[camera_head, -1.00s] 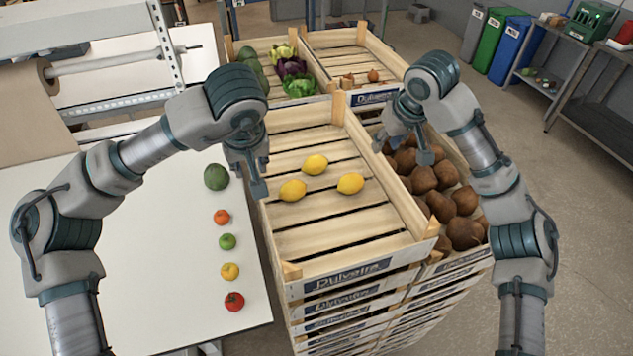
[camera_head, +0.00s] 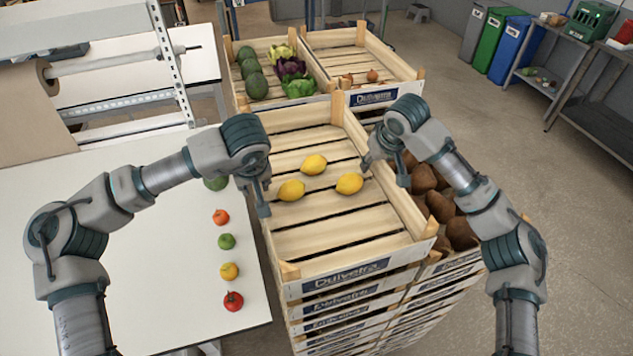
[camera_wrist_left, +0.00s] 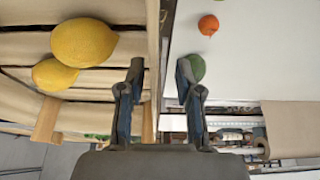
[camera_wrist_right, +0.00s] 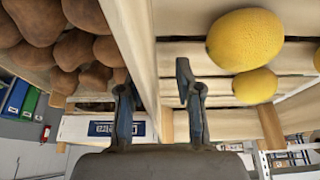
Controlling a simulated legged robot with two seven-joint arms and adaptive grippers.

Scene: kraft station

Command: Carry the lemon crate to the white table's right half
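The lemon crate (camera_head: 335,237) is a pale slatted wooden crate on top of a stack, holding three lemons (camera_head: 313,165). The white table (camera_head: 140,300) is to its left. My left gripper (camera_head: 263,196) is at the crate's left wall; in the left wrist view its open fingers (camera_wrist_left: 160,72) stand on either side of that wall. My right gripper (camera_head: 372,160) is at the right wall; in the right wrist view its open fingers (camera_wrist_right: 152,85) stand either side of that wall. Whether the fingers touch the wood, I cannot tell.
A tomato (camera_head: 233,301), a yellow fruit (camera_head: 229,271), a green one (camera_head: 226,241), an orange one (camera_head: 221,217) and a partly hidden avocado (camera_head: 216,183) line the table's right edge. A crate of brown produce (camera_head: 441,206) adjoins on the right. Vegetable crates stand behind. The table's middle is clear.

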